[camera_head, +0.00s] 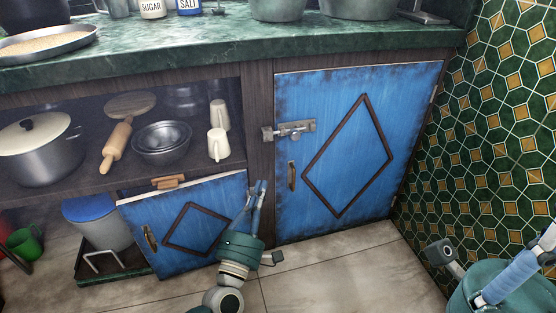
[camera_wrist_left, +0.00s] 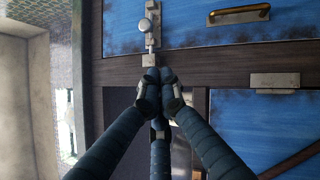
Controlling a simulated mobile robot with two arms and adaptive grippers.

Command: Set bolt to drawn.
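The metal bolt (camera_head: 292,129) is mounted on the closed blue door (camera_head: 348,150) near its upper left edge. Its knob shows beside the plate, and its rod reaches the keeper (camera_head: 267,133) on the wooden post. The bolt (camera_wrist_left: 150,28) also shows in the left wrist view, at top centre, with the rod running to the keeper (camera_wrist_left: 149,60). My left gripper (camera_head: 258,184) is below the bolt, by the post, apart from the knob. Its fingertips are together and nothing shows between them.
A lower blue panel (camera_head: 225,195) stands out from the cabinet at left, close to my left gripper. Open shelves hold a pot (camera_head: 40,150), a rolling pin (camera_head: 117,142) and bowls (camera_head: 162,143). A green counter (camera_head: 200,45) runs above. The floor before the bolted door is clear.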

